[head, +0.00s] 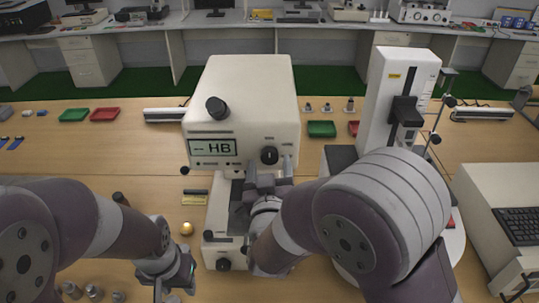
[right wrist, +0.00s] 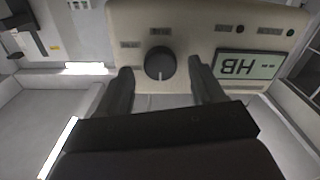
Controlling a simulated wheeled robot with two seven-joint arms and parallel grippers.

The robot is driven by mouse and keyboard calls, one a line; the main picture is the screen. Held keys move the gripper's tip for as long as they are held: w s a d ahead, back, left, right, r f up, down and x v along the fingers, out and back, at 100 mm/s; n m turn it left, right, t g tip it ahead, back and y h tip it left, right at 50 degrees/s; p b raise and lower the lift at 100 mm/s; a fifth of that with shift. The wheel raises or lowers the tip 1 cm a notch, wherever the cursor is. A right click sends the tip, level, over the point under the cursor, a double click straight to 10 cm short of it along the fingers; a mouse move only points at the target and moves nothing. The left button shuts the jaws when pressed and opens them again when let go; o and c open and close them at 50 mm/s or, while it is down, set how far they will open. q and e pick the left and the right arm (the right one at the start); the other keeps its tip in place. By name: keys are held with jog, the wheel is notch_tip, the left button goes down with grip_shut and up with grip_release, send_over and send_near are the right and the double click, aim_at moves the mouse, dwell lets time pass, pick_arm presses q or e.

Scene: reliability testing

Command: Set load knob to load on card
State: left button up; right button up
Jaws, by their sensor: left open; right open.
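The cream hardness tester (head: 245,90) stands mid-table, its display (head: 213,147) reading "-- HB". A round black load knob (head: 269,155) is on its front, right of the display. In the right wrist view the knob (right wrist: 160,63) faces me, with a pale mark at its lower edge; labels around it are too small to read. My right gripper (head: 270,178) is open in front of the knob; in the wrist view its two fingers (right wrist: 160,72) lie either side of it, with gaps. My left gripper (head: 175,283) is open, low at the left.
Another black knob (head: 217,107) sticks out above the display. A tall white instrument (head: 400,95) stands right of the tester. A brass-coloured ball (head: 186,228) and small metal cylinders (head: 95,292) lie left. Red and green trays (head: 104,114) are farther back. A keyboard (head: 518,225) is at far right.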

jog(key=shift+w, duration=1.1)
jog(key=shift+c, duration=0.3)
jog(key=c, duration=1)
